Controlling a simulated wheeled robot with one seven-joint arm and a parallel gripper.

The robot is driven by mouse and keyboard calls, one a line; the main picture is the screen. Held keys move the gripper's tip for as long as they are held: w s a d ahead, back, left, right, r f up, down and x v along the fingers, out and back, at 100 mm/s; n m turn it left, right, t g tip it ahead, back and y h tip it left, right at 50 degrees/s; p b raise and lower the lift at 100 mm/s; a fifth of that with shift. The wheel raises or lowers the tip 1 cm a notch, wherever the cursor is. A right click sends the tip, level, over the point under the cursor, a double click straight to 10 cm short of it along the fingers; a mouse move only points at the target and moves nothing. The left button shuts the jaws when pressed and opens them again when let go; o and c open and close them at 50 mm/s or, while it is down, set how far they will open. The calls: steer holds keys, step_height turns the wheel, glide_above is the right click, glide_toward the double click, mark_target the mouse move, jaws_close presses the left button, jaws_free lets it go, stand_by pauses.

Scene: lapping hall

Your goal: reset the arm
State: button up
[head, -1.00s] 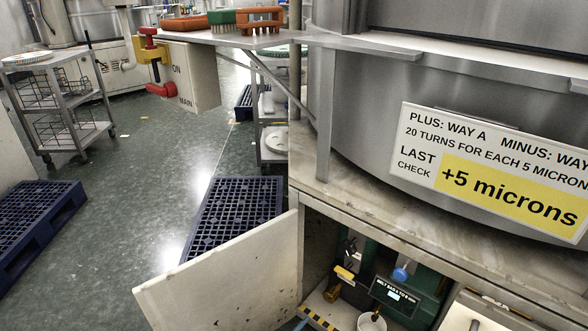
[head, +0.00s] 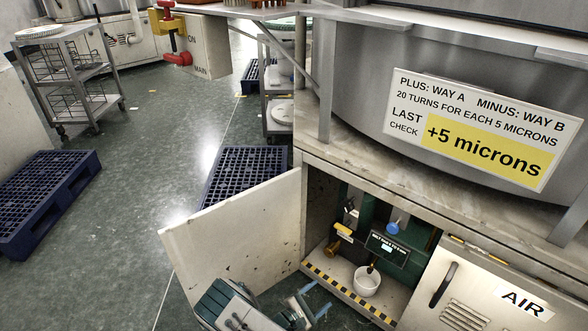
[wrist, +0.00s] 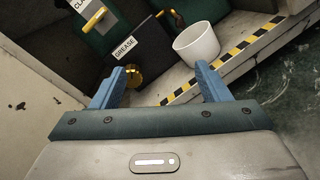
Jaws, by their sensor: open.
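My gripper (head: 316,299) shows at the bottom of the head view, low in front of the open cabinet, beside its open door (head: 235,235). In the wrist view its two blue fingers (wrist: 160,82) are spread apart with nothing between them. They point toward the cabinet's striped sill (wrist: 235,53). A white cup (wrist: 196,44) stands inside beyond the right finger; it also shows in the head view (head: 366,281). A dark box labelled GREASE (wrist: 138,47) is beyond the left finger.
In the cabinet are a small display (head: 388,248) and a blue knob (head: 393,227). A closed door marked AIR (head: 480,295) is on the right. Blue pallets (head: 45,200) and a wire cart (head: 75,80) stand left. Open floor (head: 150,150) lies between.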

steer(key=s+d+r+m+g+y+p, duration=0.15)
steer(key=r+m+g+p, duration=0.3)
steer(key=r, duration=0.95)
steer(key=s+d+r+m+g+y+p, duration=0.1)
steer(key=d+r+m+g+p, duration=0.3)
steer(key=r, duration=0.9)
steer(key=s+d+r+m+g+y+p, duration=0.1)
steer(key=r+m+g+p, duration=0.4)
steer(key=r, duration=0.9)
steer(key=s+r+m+t+y+p, duration=0.1)
steer(key=s+r+p, duration=0.4)
steer(key=r, duration=0.7)
steer(key=s+r+m+t+y+p, duration=0.2)
steer(key=s+r+y+p, duration=0.3)
steer(key=r, duration=0.7)
steer(key=s+r+m+t+y+p, duration=0.1)
steer(key=s+r+m+y+p, duration=0.2)
steer(key=r, duration=0.9)
steer(key=s+d+p, duration=0.1)
steer(key=s+p, duration=0.2)
steer(key=s, duration=0.1)
steer(key=shift+s+r+p, duration=0.15)
steer(key=shift+s+p, duration=0.2)
steer(key=shift+p, duration=0.05)
steer(key=shift+s+a+r+t+y, duration=0.15)
steer(key=shift+s+t+y, duration=0.1)
steer(key=shift+t+y, duration=0.1)
steer(key=shift+c, duration=0.3)
